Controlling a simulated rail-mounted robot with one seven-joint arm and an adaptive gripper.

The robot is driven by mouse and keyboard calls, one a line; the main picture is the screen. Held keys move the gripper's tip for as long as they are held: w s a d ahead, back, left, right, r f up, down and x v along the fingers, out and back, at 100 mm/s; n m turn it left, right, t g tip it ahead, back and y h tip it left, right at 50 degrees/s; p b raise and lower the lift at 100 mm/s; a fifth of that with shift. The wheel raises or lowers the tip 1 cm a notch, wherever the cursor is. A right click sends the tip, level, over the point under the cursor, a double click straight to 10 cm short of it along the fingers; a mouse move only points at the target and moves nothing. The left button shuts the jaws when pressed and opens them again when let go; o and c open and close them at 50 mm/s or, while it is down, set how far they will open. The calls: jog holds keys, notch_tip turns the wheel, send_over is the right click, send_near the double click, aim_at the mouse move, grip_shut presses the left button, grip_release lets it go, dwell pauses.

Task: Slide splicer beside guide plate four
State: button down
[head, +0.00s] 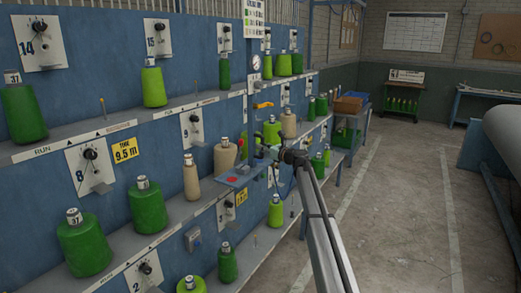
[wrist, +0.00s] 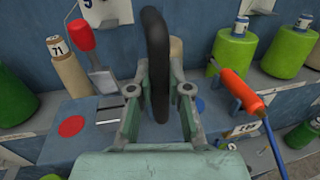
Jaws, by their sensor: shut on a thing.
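The splicer appears to be the blue carriage (head: 238,178) with a red disc on its top, standing at the rack front. Its blue deck shows in the wrist view (wrist: 85,110), with a red disc at left and a blue disc at right. My gripper (head: 291,156) is at its right side in the head view. In the wrist view my gripper (wrist: 160,92) is shut on an upright black handle (wrist: 157,50), apparently the splicer's. A guide plate (head: 226,213) stands below the carriage; its number is too small to read. I cannot pick out guide plate four.
Green and tan yarn cones (head: 147,206) stand along the rack shelves (head: 130,135). Guide plates 8 (head: 90,168) and 14 (head: 40,42) are readable. The floor at right (head: 405,200) is clear.

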jog(key=shift+w+d+r, duration=0.1)
jog(key=shift+w+d, duration=0.3)
jog(key=shift+w, duration=0.4)
jog(key=c, duration=1.1)
grip_release()
jog(key=shift+s, duration=0.15)
jog(key=v, duration=1.2)
